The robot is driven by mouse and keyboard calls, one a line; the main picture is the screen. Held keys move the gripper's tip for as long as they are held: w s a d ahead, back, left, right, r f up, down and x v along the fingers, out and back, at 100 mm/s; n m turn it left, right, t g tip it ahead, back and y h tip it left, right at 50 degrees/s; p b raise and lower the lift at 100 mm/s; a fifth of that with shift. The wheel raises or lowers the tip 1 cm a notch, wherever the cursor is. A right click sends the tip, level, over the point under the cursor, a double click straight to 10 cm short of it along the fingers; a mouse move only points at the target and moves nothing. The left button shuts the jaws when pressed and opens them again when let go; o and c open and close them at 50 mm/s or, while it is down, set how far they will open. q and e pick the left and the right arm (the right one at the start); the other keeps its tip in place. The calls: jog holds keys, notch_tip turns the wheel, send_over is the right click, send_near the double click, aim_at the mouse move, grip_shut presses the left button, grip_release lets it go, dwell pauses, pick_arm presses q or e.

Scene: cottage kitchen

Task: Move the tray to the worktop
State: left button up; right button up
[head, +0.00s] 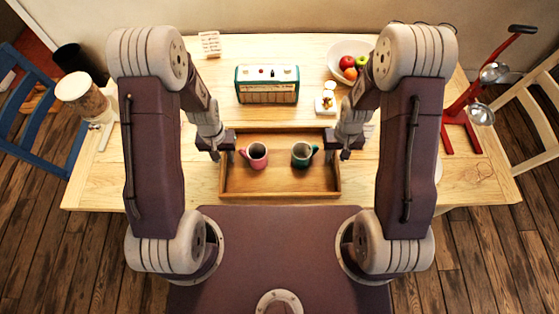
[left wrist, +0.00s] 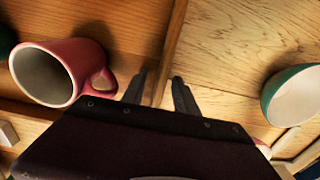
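The wooden tray (head: 285,190) lies on the table, holding a pink mug (head: 256,155) and a teal mug (head: 302,154). My left gripper (head: 222,154) is at the tray's left wall. In the left wrist view its two fingers (left wrist: 159,92) are spread, with the tray wall (left wrist: 170,50) between them and gaps showing. The pink mug (left wrist: 50,72) is close beside the fingers there. My right gripper (head: 338,154) is at the tray's right wall, its fingers apart; its contact with the wall is too small to tell.
A teal radio (head: 267,84) stands behind the tray, with a fruit bowl (head: 340,52) at the back right. A red stand (head: 462,105) is at the right and a jar (head: 84,98) at the left. A teal-and-white vessel (left wrist: 293,95) stands outside the tray.

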pick_arm(q)
jog(key=shift+c, duration=0.2)
pick_arm(e)
jog(key=shift+c, duration=0.2)
pick_arm(q)
grip_shut()
pick_arm(e)
grip_shut()
pick_arm(q)
jog(key=shift+r, duration=0.1)
dwell(0.5)
